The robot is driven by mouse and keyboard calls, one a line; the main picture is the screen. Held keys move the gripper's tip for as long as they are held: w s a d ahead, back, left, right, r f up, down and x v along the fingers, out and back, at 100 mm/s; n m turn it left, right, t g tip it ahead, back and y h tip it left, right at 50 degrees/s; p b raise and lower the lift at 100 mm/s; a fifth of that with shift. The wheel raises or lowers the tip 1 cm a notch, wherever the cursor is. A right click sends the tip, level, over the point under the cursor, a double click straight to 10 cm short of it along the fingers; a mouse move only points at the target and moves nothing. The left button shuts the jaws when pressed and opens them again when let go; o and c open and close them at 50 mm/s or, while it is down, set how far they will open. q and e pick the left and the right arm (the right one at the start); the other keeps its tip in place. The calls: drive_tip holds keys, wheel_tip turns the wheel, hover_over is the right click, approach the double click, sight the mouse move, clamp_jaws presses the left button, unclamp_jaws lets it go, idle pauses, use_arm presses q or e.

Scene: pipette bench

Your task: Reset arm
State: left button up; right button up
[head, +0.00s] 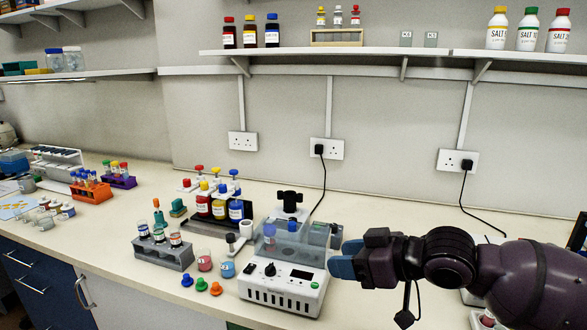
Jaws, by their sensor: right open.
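My right gripper (345,262) comes in from the right on its dark arm, with blue fingertips pointing left. It is open, and I see nothing between its fingers. It is just right of the white bench machine (283,290), which has a black knob, a small display and a clear lid. I cannot tell whether the fingertips touch the machine. My left gripper is not in view.
Left of the machine are small beakers (227,269), coloured stoppers (201,284) and a grey vial rack (163,254). Behind are bottles with coloured caps (204,200). An orange tube rack (91,191) stands far left. A black cable (320,185) hangs behind the machine.

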drive_tip(key=s+d+f+m+h, duration=0.1)
drive_tip(key=s+f+m+h, duration=0.1)
drive_tip(key=s+f, duration=0.45)
drive_tip(key=s+d+f+m+h, duration=0.15)
drive_tip(key=s+f, duration=0.25)
drive_tip(key=f, duration=0.5)
drive_tip(key=s+d+f+m+g+h, duration=0.2)
drive_tip(key=s+d+f+m+h, duration=0.25)
drive_tip(key=s+d, duration=0.45)
drive_tip(key=s+d+f+m+g+h, duration=0.3)
drive_tip(key=s+d+f, duration=0.35)
drive_tip(key=s, duration=0.55)
drive_tip(key=w+f+n+t, duration=0.1)
drive_tip(key=w+f+t, duration=0.7)
drive_tip(key=f+t, duration=0.1)
drive_tip(key=shift+f, duration=0.55)
drive_tip(key=shift+d, duration=0.1)
